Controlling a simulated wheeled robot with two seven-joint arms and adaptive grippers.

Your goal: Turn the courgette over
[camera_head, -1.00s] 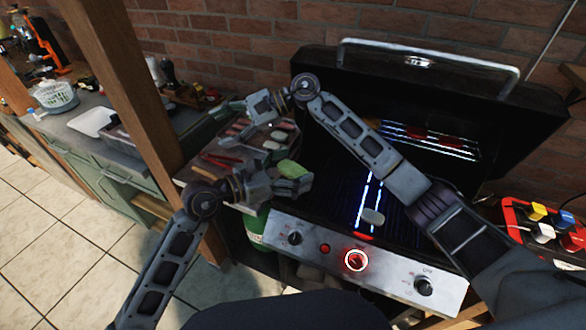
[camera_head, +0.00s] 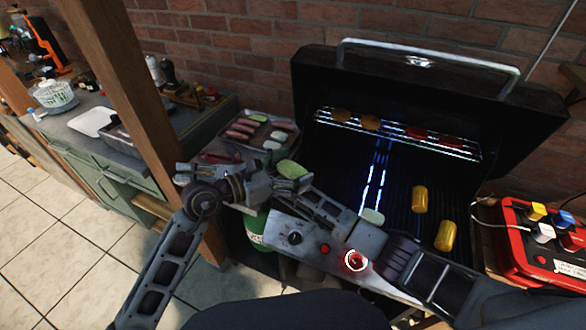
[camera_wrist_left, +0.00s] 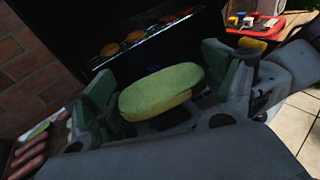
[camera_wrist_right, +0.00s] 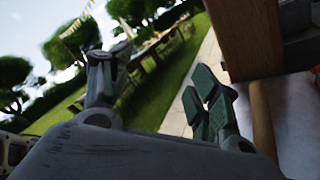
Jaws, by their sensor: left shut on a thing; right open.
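A pale green courgette slice (camera_head: 292,169) is held by my left gripper (camera_head: 283,182), in front of the grill's left side. In the left wrist view the courgette slice (camera_wrist_left: 160,92) lies between the two green-padded fingers, its broad face showing. My right gripper (camera_head: 184,174) is open and empty, to the left of my left gripper; its fingers stand apart in the right wrist view (camera_wrist_right: 160,72). Another pale green slice (camera_head: 372,216) lies on the grill grate, near its front edge.
The open grill (camera_head: 400,175) has two yellow corn pieces (camera_head: 420,198) at the right and several rounds on the raised rack (camera_head: 395,131). A tray (camera_head: 240,144) of sausages and slices stands to the left. A red box (camera_head: 540,265) stands at the right.

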